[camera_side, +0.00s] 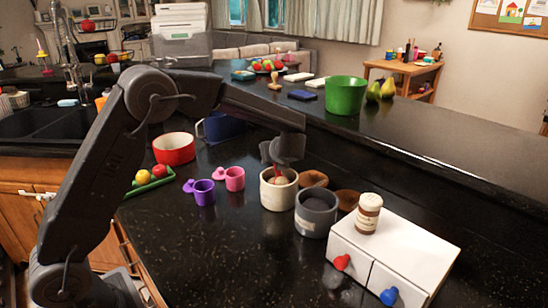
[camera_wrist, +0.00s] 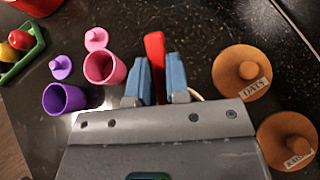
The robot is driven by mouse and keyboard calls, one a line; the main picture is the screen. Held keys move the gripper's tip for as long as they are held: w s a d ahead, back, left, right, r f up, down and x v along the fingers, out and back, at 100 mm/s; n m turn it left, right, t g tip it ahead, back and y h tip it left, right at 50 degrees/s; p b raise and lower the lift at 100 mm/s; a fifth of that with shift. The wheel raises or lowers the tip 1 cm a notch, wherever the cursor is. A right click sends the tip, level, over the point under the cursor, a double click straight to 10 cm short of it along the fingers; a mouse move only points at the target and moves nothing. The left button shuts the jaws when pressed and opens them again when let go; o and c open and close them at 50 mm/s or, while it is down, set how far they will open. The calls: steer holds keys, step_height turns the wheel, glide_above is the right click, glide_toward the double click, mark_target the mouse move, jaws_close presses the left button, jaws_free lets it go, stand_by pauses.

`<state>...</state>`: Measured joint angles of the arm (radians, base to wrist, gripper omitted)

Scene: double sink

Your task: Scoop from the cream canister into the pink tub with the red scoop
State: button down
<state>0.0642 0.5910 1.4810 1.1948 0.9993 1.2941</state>
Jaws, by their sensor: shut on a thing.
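The cream canister (camera_side: 278,192) stands open on the dark counter, holding pale contents. The red scoop (camera_wrist: 155,62) has its handle between the blue fingertips of my gripper (camera_wrist: 156,78), which is shut on it. In the side view my gripper (camera_side: 283,160) is right above the canister, and the red scoop (camera_side: 276,171) reaches down into its mouth. The scoop's bowl is not clearly visible. The pink tub (camera_side: 235,179) stands open to the left of the canister, with its pink lid beside it. The pink tub (camera_wrist: 106,69) is left of my fingers in the wrist view.
A purple tub (camera_side: 204,193) stands left of the pink one. A grey canister (camera_side: 315,216) is close by on the right, near two wooden lids (camera_wrist: 241,72). A red bowl (camera_side: 174,150) stands farther left.

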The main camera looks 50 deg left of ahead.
steer(key=shift+w+a+r, duration=0.1)
steer(key=shift+r, duration=1.1)
steer(key=shift+a+r, duration=0.1)
steer(key=shift+r, duration=3.3)
steer(key=s+a+f+g+h, duration=0.1)
steer(key=s+a+f+h, duration=0.15)
steer(key=a, duration=0.55)
steer(key=s+a+f+h, duration=0.1)
steer(key=s+a+f, duration=0.15)
steer(key=a, duration=0.55)
steer(key=f+g+y, duration=0.1)
steer(key=g, duration=0.3)
steer(key=f+m+g+y, duration=0.1)
steer(key=f+g+y, duration=0.1)
steer(key=g, duration=0.1)
steer(key=f+g+y, duration=0.2)
steer(key=g, duration=0.2)
steer(key=shift+w+a+f+g, duration=0.25)
steer(key=shift+w+a+g, duration=0.05)
steer(key=shift+w+a, duration=0.05)
